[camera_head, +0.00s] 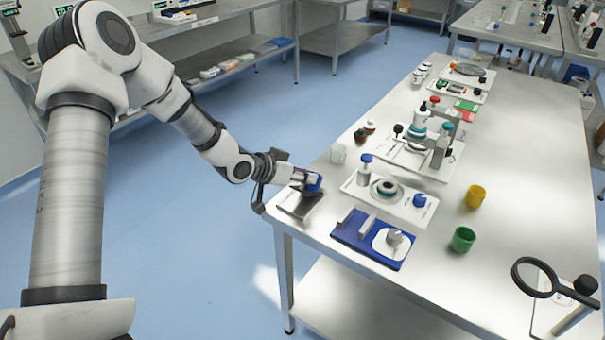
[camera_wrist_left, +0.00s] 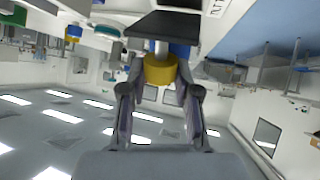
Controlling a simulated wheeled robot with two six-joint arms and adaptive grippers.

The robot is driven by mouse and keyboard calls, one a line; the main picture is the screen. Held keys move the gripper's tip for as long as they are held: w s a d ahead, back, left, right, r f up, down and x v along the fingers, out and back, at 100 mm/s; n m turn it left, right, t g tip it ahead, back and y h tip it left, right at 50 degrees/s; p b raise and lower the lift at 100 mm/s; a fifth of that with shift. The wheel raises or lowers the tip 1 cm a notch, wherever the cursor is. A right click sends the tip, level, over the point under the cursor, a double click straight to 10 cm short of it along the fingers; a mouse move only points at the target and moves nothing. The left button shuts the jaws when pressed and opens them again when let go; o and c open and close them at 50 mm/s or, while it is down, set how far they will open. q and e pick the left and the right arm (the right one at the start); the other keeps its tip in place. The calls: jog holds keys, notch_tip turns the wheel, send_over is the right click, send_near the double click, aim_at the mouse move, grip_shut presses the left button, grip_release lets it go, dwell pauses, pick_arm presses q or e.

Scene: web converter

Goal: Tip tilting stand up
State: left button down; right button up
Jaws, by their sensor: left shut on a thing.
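The tilting stand shows as a flat dark plate with a pale rim (camera_head: 300,203) at the near left corner of the steel table. A blue part (camera_head: 314,183) shows just above it, at my left gripper's tips. My left gripper (camera_head: 304,181) reaches in from the left, low over the plate, shut on the stand; its fingers hide the grip. In the upside-down left wrist view, the dark plate (camera_wrist_left: 165,24) is at the top, with a short post and a yellow round piece (camera_wrist_left: 160,70) between the fingers (camera_wrist_left: 160,95). I cannot tell whether the yellow piece belongs to the stand.
A blue board with a white disc (camera_head: 345,236) and a white tray with bottle and blue cap (camera_head: 409,211) lie close right. The table's left edge is beside my gripper.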

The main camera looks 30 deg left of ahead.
pick_arm(q)
jog(key=c, duration=0.8)
grip_release()
jog(key=shift+w, duration=0.1)
jog(key=v, duration=0.7)
jog(key=shift+r, duration=0.1)
